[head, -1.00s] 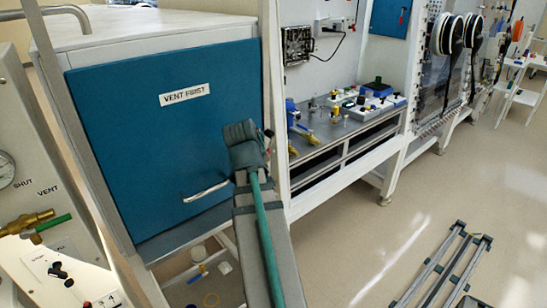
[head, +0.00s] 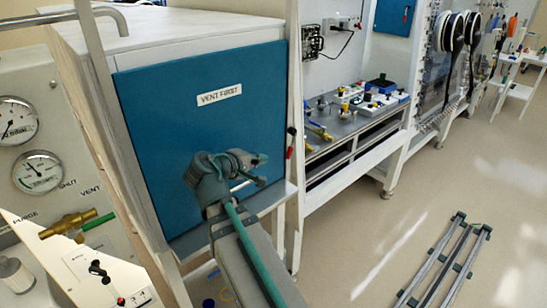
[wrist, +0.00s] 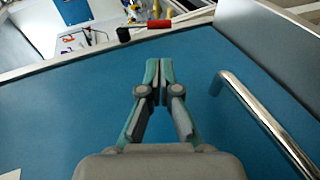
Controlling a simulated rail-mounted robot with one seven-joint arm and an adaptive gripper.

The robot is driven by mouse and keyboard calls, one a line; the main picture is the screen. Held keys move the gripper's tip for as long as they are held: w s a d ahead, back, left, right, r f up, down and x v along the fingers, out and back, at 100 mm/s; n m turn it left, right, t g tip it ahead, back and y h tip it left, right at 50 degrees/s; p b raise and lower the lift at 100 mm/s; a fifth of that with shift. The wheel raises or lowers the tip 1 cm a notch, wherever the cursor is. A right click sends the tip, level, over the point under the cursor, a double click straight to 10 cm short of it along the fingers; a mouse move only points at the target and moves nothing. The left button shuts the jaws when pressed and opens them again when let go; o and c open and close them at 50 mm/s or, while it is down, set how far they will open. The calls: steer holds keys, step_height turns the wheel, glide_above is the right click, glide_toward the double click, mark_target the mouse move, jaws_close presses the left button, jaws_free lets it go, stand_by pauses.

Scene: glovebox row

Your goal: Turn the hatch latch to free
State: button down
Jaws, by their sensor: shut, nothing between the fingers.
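The blue hatch door (head: 200,135) labelled "VENT FIRST" is shut on the white box. A small handle with a red grip and dark end (head: 290,143), which looks like the hatch latch, sits on the frame by the door's right edge. In the wrist view the latch (wrist: 145,28) lies crosswise beyond the fingertips, apart from them. My gripper (head: 262,168) is in front of the door's lower right, pointing right. In the wrist view my gripper (wrist: 158,68) is shut and empty, with blue door behind it.
A chrome door handle (wrist: 262,120) runs close to the right of my fingers in the wrist view. A vent valve with a green lever (head: 80,223) and gauges are on the left panel.

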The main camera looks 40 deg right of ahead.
mark_target(288, 153)
steer(key=p+x, duration=0.3)
steer(key=x, duration=1)
steer(key=shift+d+f, duration=0.1)
steer(key=shift+d, duration=0.05)
